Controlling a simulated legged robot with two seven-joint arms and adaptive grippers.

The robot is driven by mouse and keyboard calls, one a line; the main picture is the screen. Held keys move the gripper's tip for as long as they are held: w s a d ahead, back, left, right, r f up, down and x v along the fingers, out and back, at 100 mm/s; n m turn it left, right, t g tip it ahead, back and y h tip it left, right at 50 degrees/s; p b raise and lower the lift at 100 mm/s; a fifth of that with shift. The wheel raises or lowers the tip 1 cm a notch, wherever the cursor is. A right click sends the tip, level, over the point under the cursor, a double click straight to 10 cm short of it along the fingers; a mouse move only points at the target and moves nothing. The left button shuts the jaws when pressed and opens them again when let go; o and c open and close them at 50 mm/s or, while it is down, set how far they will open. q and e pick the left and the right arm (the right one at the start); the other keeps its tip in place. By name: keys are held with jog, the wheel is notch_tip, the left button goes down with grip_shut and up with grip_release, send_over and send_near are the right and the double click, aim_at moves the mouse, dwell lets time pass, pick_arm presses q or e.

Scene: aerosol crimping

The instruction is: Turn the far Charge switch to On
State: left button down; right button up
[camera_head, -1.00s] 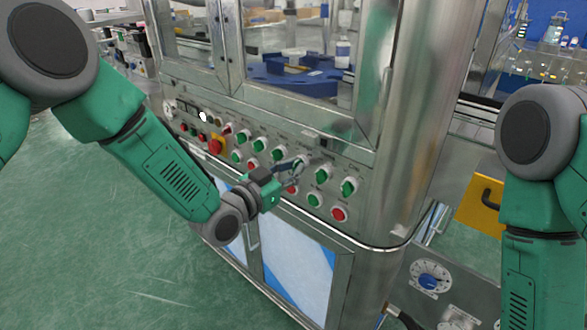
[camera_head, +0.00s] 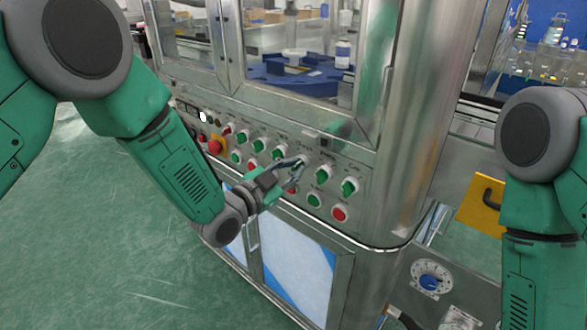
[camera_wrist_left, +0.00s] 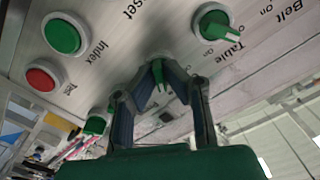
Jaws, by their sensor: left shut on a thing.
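My left gripper (camera_head: 297,168) reaches the machine's control panel (camera_head: 375,213) from the left. In the left wrist view, its two fingers (camera_wrist_left: 163,88) are closed around a green switch knob (camera_wrist_left: 157,72), whose round base is partly hidden. The label of this knob is not readable. Beside it in the wrist view is another green switch (camera_wrist_left: 215,24), labelled Table, with On printed by it. In the head view, two more green switches (camera_head: 323,175) (camera_head: 348,187) sit to the right of the gripper. My right gripper is out of view.
Below the switches are a green button (camera_head: 315,200) and a red button (camera_head: 340,214). A red emergency button (camera_head: 215,146) on a yellow plate is farther left. Steel doors with windows rise above the panel. Green floor (camera_head: 110,240) is clear at left.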

pick_arm(q)
jog(key=shift+f, duration=0.2)
jog(key=c, duration=1.7)
grip_release()
jog(key=shift+r, duration=0.1)
jog(key=v, duration=1.2)
jog(key=s+a+f+n+g+y, duration=0.3)
jog(key=s+a+f+n+y, duration=0.15)
jog(key=s+f, duration=0.4)
jog(key=s+a+f+n+g+y, duration=0.35)
jog(key=s+a+f, duration=0.2)
jog(key=f, duration=0.65)
jog(key=s+a+f+n+g+y, duration=0.1)
jog(key=s+a+f+g, duration=0.1)
jog(key=s, duration=0.4)
jog(key=s+a+f+n+g+y, duration=0.1)
jog(key=s+a+f+n+g, duration=0.1)
jog(key=s, duration=0.4)
jog(key=s+a+f+n+g+y, duration=0.1)
jog(key=s+a+f+n+g, duration=0.1)
jog(key=s, duration=0.4)
jog(key=shift+a+f+g, duration=0.15)
jog(key=shift+a+g, duration=0.4)
jog(key=shift+a, duration=0.35)
